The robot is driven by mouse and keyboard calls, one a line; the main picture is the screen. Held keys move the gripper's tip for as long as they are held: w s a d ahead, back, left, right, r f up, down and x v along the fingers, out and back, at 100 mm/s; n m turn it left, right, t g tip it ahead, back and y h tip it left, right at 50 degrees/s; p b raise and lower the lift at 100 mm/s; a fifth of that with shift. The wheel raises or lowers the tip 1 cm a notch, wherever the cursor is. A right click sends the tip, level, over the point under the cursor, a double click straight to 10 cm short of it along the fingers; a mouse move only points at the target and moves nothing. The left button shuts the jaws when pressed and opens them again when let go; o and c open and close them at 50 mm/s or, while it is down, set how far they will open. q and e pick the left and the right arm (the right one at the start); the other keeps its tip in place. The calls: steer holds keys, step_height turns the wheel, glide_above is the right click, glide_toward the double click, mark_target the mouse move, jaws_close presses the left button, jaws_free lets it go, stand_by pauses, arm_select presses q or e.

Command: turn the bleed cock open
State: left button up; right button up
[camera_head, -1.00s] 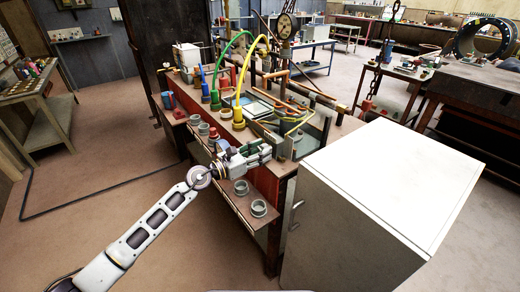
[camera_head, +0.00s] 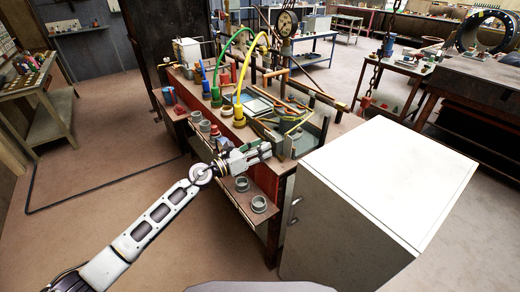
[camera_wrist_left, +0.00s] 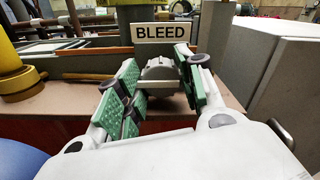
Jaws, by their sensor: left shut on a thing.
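The bleed cock (camera_wrist_left: 160,72) is a grey rounded knob under a "BLEED" sign (camera_wrist_left: 158,34) in the left wrist view. My left gripper (camera_head: 266,151) is at the front edge of the bench in the head view. Its green-padded fingers sit on either side of the knob in the left wrist view, shut on it. In the head view the gripper hides the cock, so its handle angle cannot be told there. My right gripper is not in view.
The bench has yellow (camera_head: 239,112), green and blue hose fittings and a pressure gauge (camera_head: 286,22). Grey cups (camera_head: 259,204) stand on a lower front shelf. A large white cabinet (camera_head: 385,190) stands close on the right. The floor at left is open.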

arm_select(q)
steer(key=o, duration=1)
steer(key=shift+a, duration=0.1)
steer(key=v, duration=1.2)
stand_by(0.5)
